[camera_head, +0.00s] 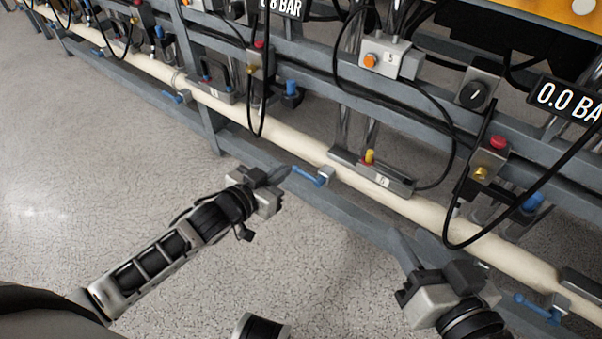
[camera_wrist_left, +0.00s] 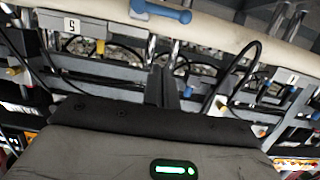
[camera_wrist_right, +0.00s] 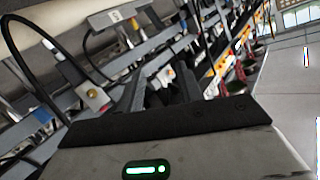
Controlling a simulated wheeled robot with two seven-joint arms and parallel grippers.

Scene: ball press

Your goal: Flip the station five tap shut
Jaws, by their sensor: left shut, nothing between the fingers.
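The station five tap has a blue handle (camera_head: 308,176) on a small grey body (camera_head: 326,174), at the near side of the cream pipe below the plate marked 5 (camera_head: 382,180). The handle lies roughly along the pipe, its free end to the left. It also shows at the top of the left wrist view (camera_wrist_left: 160,12). My left gripper (camera_head: 284,172) is shut and empty, its tips close to the handle's free end; contact cannot be told. My right gripper (camera_head: 408,240) is at the lower right, below the pipe, fingers apart and empty.
The cream pipe (camera_head: 290,143) and grey rails (camera_head: 360,221) run diagonally across the view. Similar blue taps sit at the upper left (camera_head: 178,97) and lower right (camera_head: 537,308). Black hoses loop in front of the rack. The speckled floor (camera_head: 100,150) at left is clear.

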